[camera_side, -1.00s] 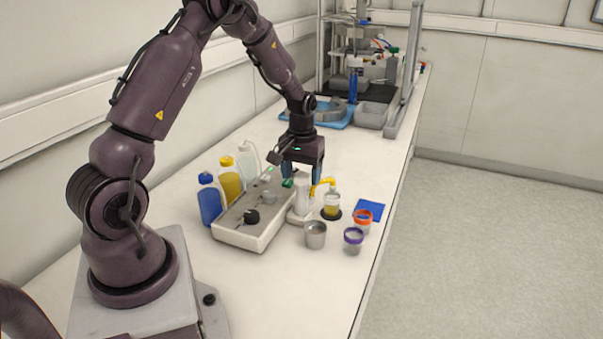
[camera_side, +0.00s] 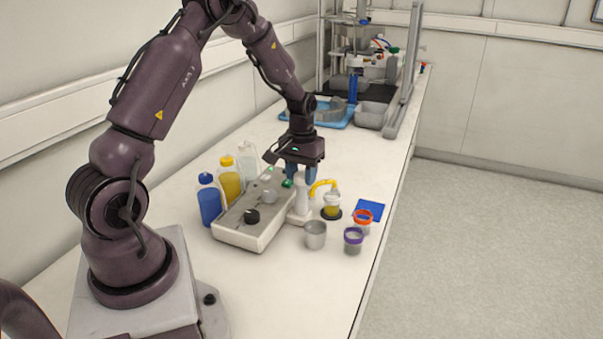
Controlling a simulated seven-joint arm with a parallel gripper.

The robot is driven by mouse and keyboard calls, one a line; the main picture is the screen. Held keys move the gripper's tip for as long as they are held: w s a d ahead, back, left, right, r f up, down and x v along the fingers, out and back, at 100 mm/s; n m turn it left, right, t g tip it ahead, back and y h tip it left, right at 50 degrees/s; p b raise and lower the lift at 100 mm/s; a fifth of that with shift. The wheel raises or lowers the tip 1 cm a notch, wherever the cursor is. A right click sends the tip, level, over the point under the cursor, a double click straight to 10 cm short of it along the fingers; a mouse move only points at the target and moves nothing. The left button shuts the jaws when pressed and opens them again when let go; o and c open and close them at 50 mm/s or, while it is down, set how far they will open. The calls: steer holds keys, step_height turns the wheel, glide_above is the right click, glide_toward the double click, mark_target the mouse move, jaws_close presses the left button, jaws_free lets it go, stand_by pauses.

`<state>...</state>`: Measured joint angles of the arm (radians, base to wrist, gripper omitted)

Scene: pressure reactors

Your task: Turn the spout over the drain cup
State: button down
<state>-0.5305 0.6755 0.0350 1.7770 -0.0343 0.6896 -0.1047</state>
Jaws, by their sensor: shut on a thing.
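The yellow spout (camera_side: 323,185) curves out to the right from the top of a white column (camera_side: 301,206). Its tip is above a small jar of yellow liquid (camera_side: 331,206) on a black disc, not above the metal cup. The grey metal cup (camera_side: 315,236), which looks like the drain cup, stands open and upright in front of the column. My gripper (camera_side: 300,180) points down at the column's top and is shut on the spout's inner end. The fingers hide the exact grip.
A white box with knobs (camera_side: 250,226) stands left of the column, with blue, yellow and clear bottles behind it.

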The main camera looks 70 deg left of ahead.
steer(key=m, duration=0.8)
steer(key=shift+m, duration=0.3)
steer(key=m, duration=0.4)
steer(key=shift+m, duration=2.1)
steer(key=c, duration=0.6)
jaws_free()
steer(key=shift+c, duration=0.2)
steer(key=shift+r, duration=0.15)
